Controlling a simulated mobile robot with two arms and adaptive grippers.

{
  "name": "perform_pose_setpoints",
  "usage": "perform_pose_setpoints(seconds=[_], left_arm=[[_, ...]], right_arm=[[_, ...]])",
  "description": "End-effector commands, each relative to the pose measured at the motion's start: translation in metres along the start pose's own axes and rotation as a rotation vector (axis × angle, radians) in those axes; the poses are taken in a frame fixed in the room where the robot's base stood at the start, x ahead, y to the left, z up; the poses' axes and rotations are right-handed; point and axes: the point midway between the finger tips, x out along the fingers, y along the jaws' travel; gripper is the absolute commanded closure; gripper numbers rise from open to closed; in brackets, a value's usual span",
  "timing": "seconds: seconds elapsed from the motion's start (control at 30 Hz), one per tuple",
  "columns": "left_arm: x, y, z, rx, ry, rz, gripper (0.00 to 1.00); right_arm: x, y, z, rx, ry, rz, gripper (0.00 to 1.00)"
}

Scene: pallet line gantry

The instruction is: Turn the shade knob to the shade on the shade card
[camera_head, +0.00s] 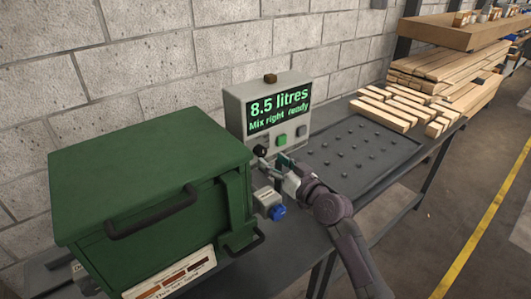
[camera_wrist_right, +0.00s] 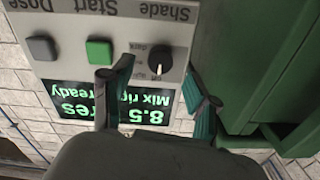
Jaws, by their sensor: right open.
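The shade knob (camera_wrist_right: 160,60) is black and round, on the grey panel under upside-down "Shade" lettering in the right wrist view. Its white mark points down there, toward the screen side. Small print around it is mostly too small to read. In the head view the knob (camera_head: 260,151) is at the panel's lower left. My right gripper (camera_head: 273,163) is open, its teal fingers either side of the knob in the wrist view; contact cannot be told. The shade card (camera_head: 174,281), with brown swatches, is low on the green box; its bottom line is unclear. My left gripper is not in view.
The control box screen (camera_head: 279,108) reads "8.5 litres" and "Mix right ready". A green button (camera_head: 281,140) and a grey button sit beside the knob. The green box (camera_head: 150,180) stands close on the left. A blue knob (camera_head: 277,212) is below; a dark tray (camera_head: 360,150) lies right.

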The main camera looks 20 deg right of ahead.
Motion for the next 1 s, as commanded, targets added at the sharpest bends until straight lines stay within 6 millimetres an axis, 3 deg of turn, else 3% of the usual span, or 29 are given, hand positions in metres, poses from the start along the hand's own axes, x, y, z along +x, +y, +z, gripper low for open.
perform_pose_setpoints(seconds=[0.2,0.6,0.97,1.0], left_arm=[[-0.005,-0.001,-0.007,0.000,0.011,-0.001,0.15],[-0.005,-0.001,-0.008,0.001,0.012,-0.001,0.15],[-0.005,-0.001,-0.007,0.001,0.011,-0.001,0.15],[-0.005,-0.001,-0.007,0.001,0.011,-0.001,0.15]], right_arm=[[0.030,0.000,-0.001,0.000,0.001,0.000,0.40],[0.037,0.000,0.000,-0.001,0.000,0.000,0.40],[0.037,0.000,0.001,-0.001,0.000,0.000,0.99],[0.037,0.000,0.001,-0.001,0.000,0.000,1.00]])
